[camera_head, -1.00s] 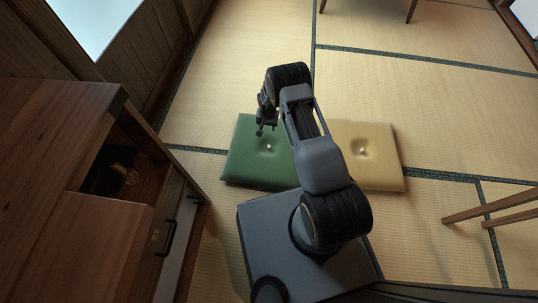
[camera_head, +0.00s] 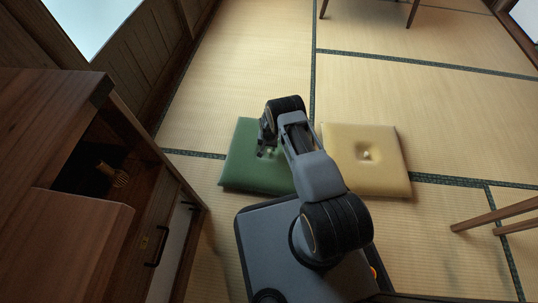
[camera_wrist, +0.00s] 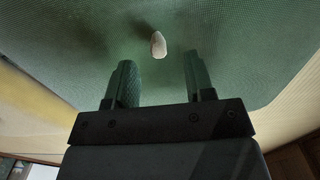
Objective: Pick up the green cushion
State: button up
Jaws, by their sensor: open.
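The green cushion (camera_head: 240,165) lies flat on the tatami floor, left of the yellow cushion. My gripper (camera_head: 264,150) is over it, and my arm covers part of its right side. In the wrist view the green cushion (camera_wrist: 230,40) fills most of the picture, with a pale button (camera_wrist: 158,45) near its middle. The two fingers of my gripper (camera_wrist: 158,78) are spread apart there, one on each side below the button, with nothing held between them. I cannot tell whether the fingertips touch the cushion.
A yellow cushion (camera_head: 385,175) lies close on the right. A wooden cabinet (camera_head: 150,205) with an open compartment stands on the left. Wooden legs (camera_head: 500,215) show at the right edge. The tatami (camera_head: 410,85) behind the cushions is clear.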

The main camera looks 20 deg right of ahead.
aim_at(269, 150)
notch_tip(269, 150, down, 5)
jog(key=b, duration=0.2)
jog(key=shift+d+r+b, duration=0.1)
jog(key=shift+b, duration=0.2)
jog(key=shift+r, duration=0.1)
grip_shut()
